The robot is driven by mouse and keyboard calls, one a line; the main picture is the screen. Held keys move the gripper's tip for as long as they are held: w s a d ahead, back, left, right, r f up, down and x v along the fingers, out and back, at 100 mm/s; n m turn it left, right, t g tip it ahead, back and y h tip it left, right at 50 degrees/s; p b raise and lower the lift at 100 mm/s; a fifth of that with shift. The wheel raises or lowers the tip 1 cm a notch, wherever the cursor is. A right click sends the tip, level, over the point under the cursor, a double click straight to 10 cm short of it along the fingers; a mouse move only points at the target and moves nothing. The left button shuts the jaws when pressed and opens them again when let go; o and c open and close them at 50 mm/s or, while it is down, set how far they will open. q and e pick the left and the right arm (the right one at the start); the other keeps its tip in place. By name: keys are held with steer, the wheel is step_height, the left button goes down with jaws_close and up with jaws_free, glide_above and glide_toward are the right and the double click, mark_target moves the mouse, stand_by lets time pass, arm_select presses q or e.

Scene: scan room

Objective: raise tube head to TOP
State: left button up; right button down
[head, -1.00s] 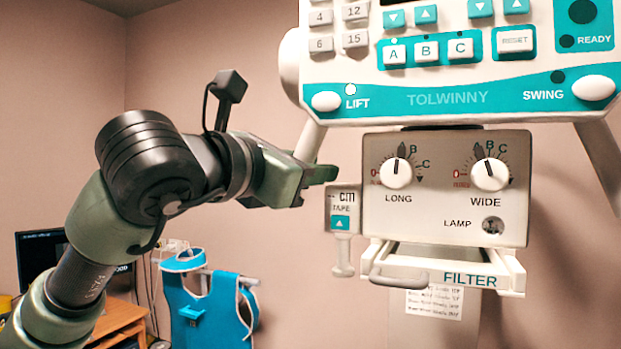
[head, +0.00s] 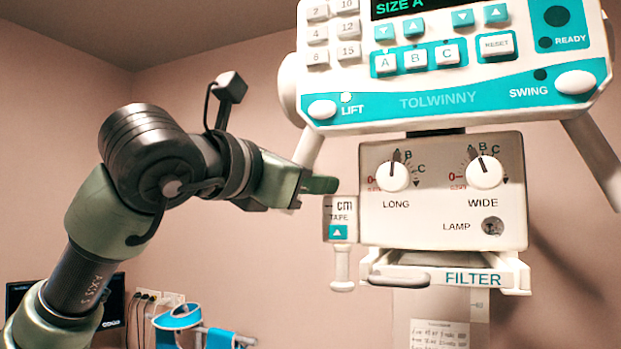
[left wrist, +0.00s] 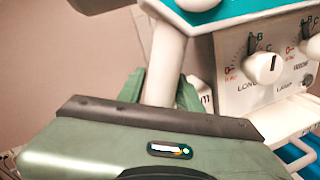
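The tube head (head: 442,190) is a white box with LONG and WIDE knobs, below a teal and white TOLWINNY panel (head: 445,100). A white handle bar (head: 308,150) slants down from the panel's left side. My left gripper (head: 312,184) is at this bar. In the left wrist view its green fingers (left wrist: 160,92) lie on both sides of the bar (left wrist: 165,62) and look closed on it. The LIFT button (head: 322,110) has a lit white lamp (head: 346,97) beside it. The SWING lamp (head: 540,74) is dark. My right gripper is not in view.
A pale column (head: 440,310) with a paper label stands below the FILTER tray (head: 445,276). The TAPE unit (head: 340,222) hangs just right of my left fingers. A monitor (head: 112,305) and a blue apron (head: 178,320) are at the lower left. The wall between is clear.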

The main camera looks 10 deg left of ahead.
arm_select(q)
steer(key=b+v, duration=0.4)
steer(key=v, duration=0.3)
steer(key=shift+s+a, duration=0.2)
steer(key=shift+s, duration=0.2)
